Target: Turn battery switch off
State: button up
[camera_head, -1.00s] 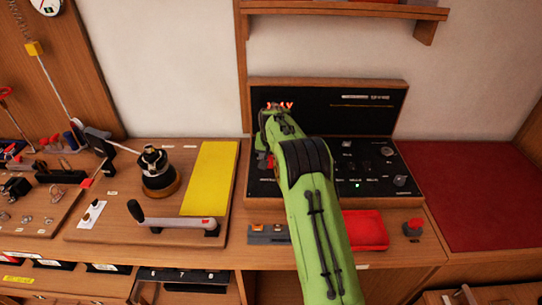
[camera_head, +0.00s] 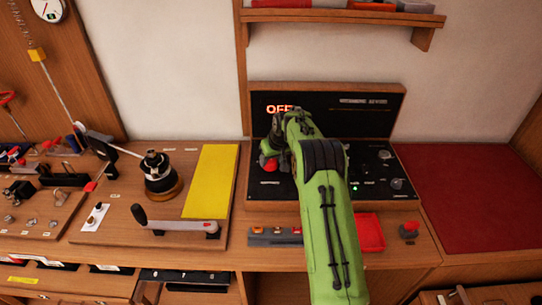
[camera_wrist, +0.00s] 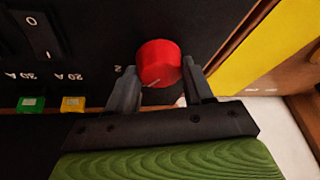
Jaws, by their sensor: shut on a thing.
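The battery switch is a red round knob (camera_head: 268,164) at the lower left of the black panel (camera_head: 376,120). In the wrist view the red knob (camera_wrist: 158,60) sits between the two grey fingers of my gripper (camera_wrist: 161,76), which is shut on it. In the head view my gripper (camera_head: 272,148) reaches down over the knob and hides part of it. A red display (camera_head: 279,109) at the panel's upper left reads "OFF", its right end close to my arm.
Left of the panel are a yellow plate (camera_head: 212,180), a black winch drum (camera_head: 160,175) and a crank handle (camera_head: 175,224). A red tray (camera_head: 370,232) and a red button (camera_head: 409,230) stand in front. A shelf (camera_head: 340,15) overhangs above.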

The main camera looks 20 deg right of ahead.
jog(key=n+p, duration=0.1)
jog(key=n, duration=0.1)
jog(key=n+y+p, duration=0.1)
jog(key=n+p, duration=0.1)
jog(key=shift+d+r+g+y, duration=0.1)
jog(key=shift+r+g+y, duration=0.05)
jog(key=shift+g+y, duration=0.15)
jog(key=shift+w+n+y+p, duration=0.1)
jog(key=shift+n+y+p, duration=0.2)
jog(key=shift+n+p, duration=0.75)
jog(key=shift+g, duration=0.3)
jog(key=o, duration=1)
jog(key=shift+o, duration=0.2)
jog(key=p+v, duration=0.1)
jog(key=v, duration=1.4)
jog(key=shift+r, duration=0.25)
jog(key=shift+d, duration=0.15)
